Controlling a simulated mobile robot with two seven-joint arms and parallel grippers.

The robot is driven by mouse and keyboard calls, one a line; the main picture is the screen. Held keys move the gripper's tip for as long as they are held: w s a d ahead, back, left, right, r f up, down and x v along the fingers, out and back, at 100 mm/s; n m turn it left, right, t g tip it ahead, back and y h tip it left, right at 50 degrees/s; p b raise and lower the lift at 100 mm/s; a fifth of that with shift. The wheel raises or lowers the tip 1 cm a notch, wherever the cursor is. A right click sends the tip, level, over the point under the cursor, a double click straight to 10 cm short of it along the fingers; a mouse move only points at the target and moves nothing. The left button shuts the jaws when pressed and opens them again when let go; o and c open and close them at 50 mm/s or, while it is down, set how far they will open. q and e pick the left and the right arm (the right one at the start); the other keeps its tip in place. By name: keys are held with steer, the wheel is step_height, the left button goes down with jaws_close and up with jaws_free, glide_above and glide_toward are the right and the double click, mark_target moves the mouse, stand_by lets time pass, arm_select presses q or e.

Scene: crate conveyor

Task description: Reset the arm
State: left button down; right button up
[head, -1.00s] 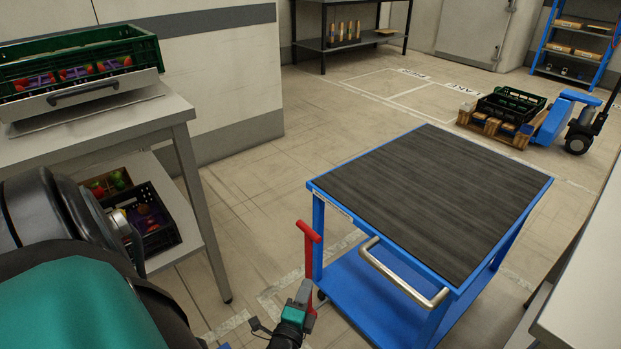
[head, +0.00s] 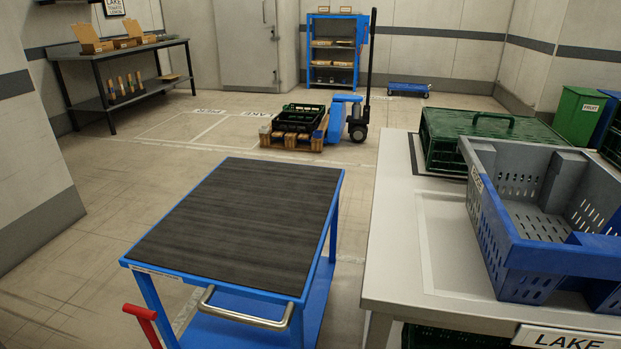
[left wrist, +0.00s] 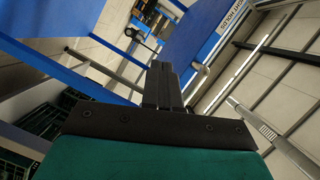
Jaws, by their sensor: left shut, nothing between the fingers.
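My left gripper (left wrist: 163,85) shows in the left wrist view, with its two dark fingers pressed together and nothing held between them. It points toward a blue frame (left wrist: 75,66) and a blue panel (left wrist: 195,40) that carries a white label. I cannot tell how close the fingers are to these. Neither of my arms shows in the head view now, and my right gripper is in no view.
A blue cart (head: 235,225) with an empty dark top stands in front. A table (head: 400,235) at right holds a grey-blue crate (head: 500,235) and a green crate (head: 445,145). A pallet jack (head: 345,115) stands behind the cart. Open floor lies at left.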

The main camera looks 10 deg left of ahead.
arm_select(q)
steer(key=s+d+r+n+g+h, duration=0.2)
steer(key=d+r+h, duration=0.1)
steer(key=d, duration=0.4)
steer(key=s+d+r+n+g+h, duration=0.1)
steer(key=d+r+n+h, duration=0.15)
steer(key=d, duration=0.35)
steer(key=s+r+n+g+p, duration=0.1)
steer(key=s+r+n+p, duration=0.1)
steer(key=r+p, duration=0.4)
steer(key=s+r+n+g+p, duration=0.1)
steer(key=s+r+n+p, duration=0.1)
steer(key=s+r+p, duration=0.2)
step_height(320, 180, up, 6)
steer(key=p, duration=0.3)
steer(key=shift+s+a+r+g, duration=0.2)
steer(key=shift+g, duration=0.1)
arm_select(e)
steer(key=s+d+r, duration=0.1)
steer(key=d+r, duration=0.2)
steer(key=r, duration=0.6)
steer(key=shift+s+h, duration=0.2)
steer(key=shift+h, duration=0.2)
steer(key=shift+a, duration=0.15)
